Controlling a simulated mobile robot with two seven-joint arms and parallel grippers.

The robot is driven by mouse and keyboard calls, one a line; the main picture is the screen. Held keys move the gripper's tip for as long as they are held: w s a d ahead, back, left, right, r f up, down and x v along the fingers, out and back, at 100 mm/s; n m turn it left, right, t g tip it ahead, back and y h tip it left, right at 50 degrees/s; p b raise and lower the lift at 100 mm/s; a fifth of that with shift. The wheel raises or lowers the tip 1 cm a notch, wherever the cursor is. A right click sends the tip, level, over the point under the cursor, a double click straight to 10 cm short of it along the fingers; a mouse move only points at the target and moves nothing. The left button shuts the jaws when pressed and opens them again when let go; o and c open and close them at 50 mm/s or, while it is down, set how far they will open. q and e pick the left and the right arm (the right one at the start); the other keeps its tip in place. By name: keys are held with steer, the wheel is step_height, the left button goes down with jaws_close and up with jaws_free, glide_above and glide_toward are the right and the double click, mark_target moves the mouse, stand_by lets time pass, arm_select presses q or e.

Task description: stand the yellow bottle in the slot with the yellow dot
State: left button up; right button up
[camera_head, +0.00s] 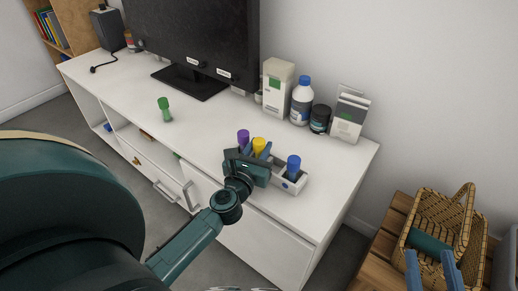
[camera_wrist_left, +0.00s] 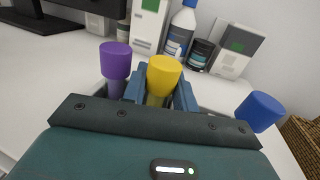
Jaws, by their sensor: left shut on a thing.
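The yellow bottle (camera_head: 259,146) is upright between the fingers of my left gripper (camera_head: 259,152), which is shut on it. In the left wrist view the yellow cap (camera_wrist_left: 163,74) rises between the blue fingers. The bottle is at the white slotted rack (camera_head: 301,182), between the purple bottle (camera_head: 243,137) and the blue bottle (camera_head: 293,163). My gripper hides its lower end, so I cannot tell whether it rests in a slot. The yellow dot is hidden; a blue dot shows below the blue bottle. My right gripper (camera_head: 432,270) is open and empty at the lower right.
A green bottle (camera_head: 165,110) stands alone on the white cabinet (camera_head: 205,128). Cartons, a blue-capped bottle (camera_head: 301,102) and a dark jar (camera_head: 320,119) stand behind the rack. A monitor (camera_head: 195,40) is farther left. A wicker basket (camera_head: 462,215) is at the right.

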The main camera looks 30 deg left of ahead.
arm_select(q)
steer(key=o, duration=0.7)
steer(key=shift+f, duration=0.15)
